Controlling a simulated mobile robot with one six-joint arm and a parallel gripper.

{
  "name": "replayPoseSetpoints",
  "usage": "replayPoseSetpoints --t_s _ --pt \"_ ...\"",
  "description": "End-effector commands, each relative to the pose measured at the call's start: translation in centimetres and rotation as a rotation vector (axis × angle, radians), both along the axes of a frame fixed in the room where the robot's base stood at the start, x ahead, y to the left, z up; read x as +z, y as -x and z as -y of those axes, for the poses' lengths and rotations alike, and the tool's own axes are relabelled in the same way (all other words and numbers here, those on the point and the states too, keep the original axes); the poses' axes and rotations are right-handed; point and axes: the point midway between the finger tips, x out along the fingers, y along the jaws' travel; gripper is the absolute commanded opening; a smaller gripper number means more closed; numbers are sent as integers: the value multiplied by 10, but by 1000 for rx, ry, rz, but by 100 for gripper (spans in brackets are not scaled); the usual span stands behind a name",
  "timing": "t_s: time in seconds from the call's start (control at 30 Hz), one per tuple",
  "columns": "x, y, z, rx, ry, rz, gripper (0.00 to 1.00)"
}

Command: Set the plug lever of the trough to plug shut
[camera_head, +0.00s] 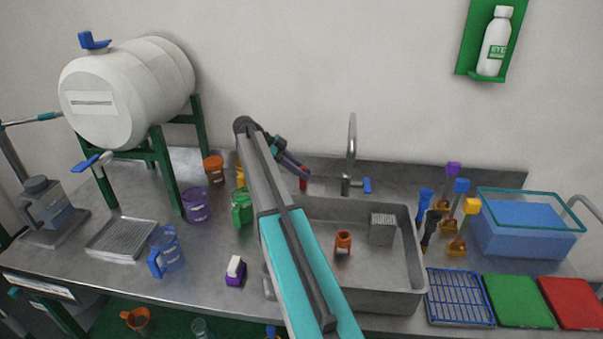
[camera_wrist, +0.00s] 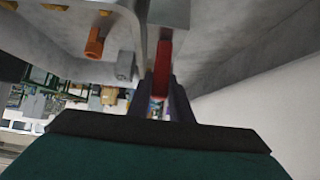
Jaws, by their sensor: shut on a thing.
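The plug lever (camera_head: 303,184) is a small red handle behind the trough (camera_head: 372,300), a grey metal sink basin, to the left of the tap. My gripper (camera_head: 301,173) reaches over the left part of the trough to the lever. In the wrist view the red lever (camera_wrist: 162,62) stands between the two dark fingers of my gripper (camera_wrist: 161,92), which are shut on it. The lever's base is hard to make out, and my arm hides the trough's left side in the head view.
The tap (camera_head: 351,155) with a blue handle stands just right of the lever. A green jug (camera_head: 242,208) and purple cup (camera_head: 196,205) stand left of my arm. The wall is close behind.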

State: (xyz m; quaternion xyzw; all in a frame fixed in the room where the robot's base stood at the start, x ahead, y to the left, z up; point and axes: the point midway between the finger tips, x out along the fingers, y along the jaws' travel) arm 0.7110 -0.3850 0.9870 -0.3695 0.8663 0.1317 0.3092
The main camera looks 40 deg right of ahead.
Motion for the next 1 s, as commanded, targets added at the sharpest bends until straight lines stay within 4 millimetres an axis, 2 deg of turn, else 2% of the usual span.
replayPoseSetpoints --t_s 0.07,0.1,0.2,0.67,1.0 --pt "0 -2 -2 3 -3 1 0" --pt "0 -1 -2 3 -3 1 22" --pt "0 0 1 -2 -2 0 38" --pt "3 -1 2 -6 -1 -1 38" --pt "23 -15 -12 -8 -1 -1 38"
